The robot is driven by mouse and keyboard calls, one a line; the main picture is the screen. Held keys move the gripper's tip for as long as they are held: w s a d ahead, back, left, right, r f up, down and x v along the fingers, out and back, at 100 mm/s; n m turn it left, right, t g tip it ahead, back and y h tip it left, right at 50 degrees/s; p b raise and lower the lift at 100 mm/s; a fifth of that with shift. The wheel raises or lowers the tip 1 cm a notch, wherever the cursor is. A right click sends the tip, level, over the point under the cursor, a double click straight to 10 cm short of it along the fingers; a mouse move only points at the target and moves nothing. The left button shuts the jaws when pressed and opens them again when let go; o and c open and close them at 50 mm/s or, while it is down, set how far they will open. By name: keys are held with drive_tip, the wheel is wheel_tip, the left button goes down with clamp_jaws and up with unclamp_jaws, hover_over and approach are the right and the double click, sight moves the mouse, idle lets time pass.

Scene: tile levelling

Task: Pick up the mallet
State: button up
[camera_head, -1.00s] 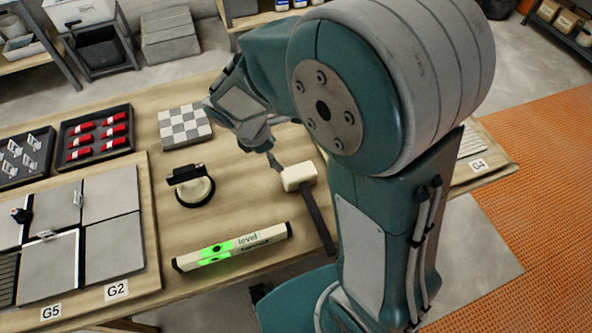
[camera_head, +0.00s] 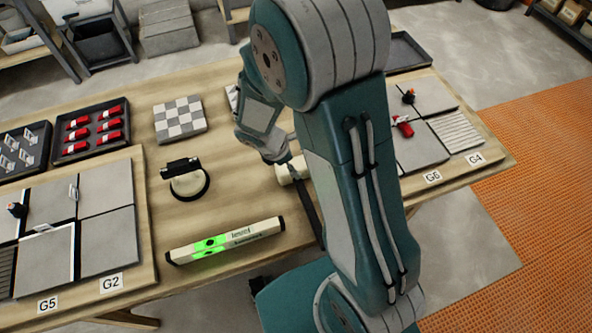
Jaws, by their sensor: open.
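The mallet has a cream head (camera_head: 286,172) and a dark handle (camera_head: 309,205) that runs toward the table's front edge. It lies on the wooden table, partly hidden behind my arm. My gripper (camera_head: 292,163) is at the mallet head, pointing down, with its fingers beside or over it. The fingers are small and partly hidden, so I cannot tell whether they touch the head. The gripper is open.
A level (camera_head: 225,241) with a green vial lies left of the mallet. A suction cup tool (camera_head: 187,180) and a checkered tile (camera_head: 180,120) are further left. Trays of red wedges (camera_head: 92,131) and grey tile panels (camera_head: 105,210) fill the left side. More tiles (camera_head: 421,147) lie at right.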

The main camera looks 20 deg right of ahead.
drive_tip(key=shift+a+f, duration=0.15)
drive_tip(key=shift+a, duration=0.25)
drive_tip(key=c, duration=0.5)
drive_tip(key=shift+d, duration=0.1)
drive_tip(key=c, duration=0.7)
drive_tip(key=shift+d, duration=0.1)
